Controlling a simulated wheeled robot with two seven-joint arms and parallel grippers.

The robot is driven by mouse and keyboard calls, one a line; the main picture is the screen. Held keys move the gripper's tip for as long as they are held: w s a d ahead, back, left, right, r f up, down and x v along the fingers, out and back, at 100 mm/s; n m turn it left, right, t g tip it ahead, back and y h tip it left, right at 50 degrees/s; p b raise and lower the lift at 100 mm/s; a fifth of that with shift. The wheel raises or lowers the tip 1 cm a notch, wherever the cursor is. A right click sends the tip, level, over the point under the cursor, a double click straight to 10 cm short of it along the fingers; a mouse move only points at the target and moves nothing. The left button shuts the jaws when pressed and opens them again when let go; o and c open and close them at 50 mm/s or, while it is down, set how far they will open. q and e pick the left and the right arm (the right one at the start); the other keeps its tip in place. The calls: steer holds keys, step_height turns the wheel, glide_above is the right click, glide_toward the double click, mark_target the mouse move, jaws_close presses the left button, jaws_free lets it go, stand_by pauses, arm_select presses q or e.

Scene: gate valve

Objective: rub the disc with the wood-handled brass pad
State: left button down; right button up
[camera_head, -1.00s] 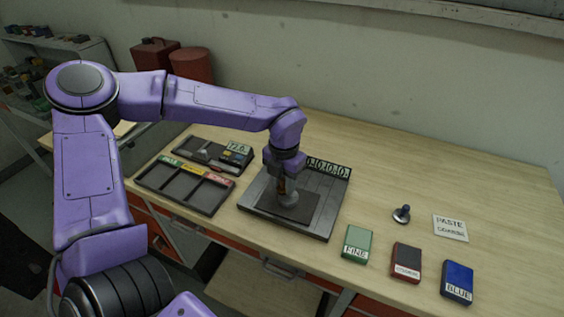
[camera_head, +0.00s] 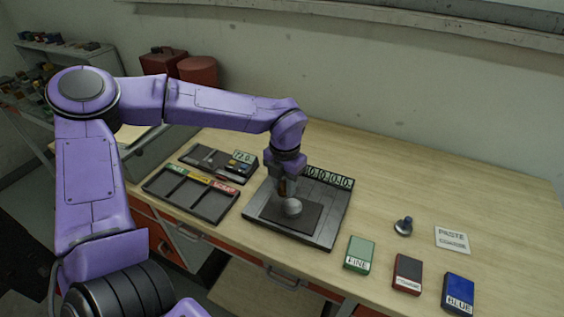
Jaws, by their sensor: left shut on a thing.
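The disc (camera_head: 293,208) is a grey round piece on a dark square mat in a grey tray-like fixture (camera_head: 325,212). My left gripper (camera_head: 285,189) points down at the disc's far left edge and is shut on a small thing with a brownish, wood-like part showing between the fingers. It looks like the wood-handled brass pad, but its pad face is hidden. I cannot tell whether it touches the disc. My right gripper is not in view.
Green (camera_head: 359,255), dark red (camera_head: 407,273) and blue (camera_head: 458,293) blocks, a dark knob-like piece (camera_head: 403,227) and a PASTE card (camera_head: 452,240) lie right. The back right table is clear.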

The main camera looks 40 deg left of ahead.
arm_select(q)
step_height(320, 180, up, 4)
steer(key=p, duration=0.2)
steer(key=shift+s+f+p, duration=0.1)
steer(key=shift+f+p, duration=0.15)
steer(key=shift+p, duration=0.1)
steer(key=shift+r, duration=1)
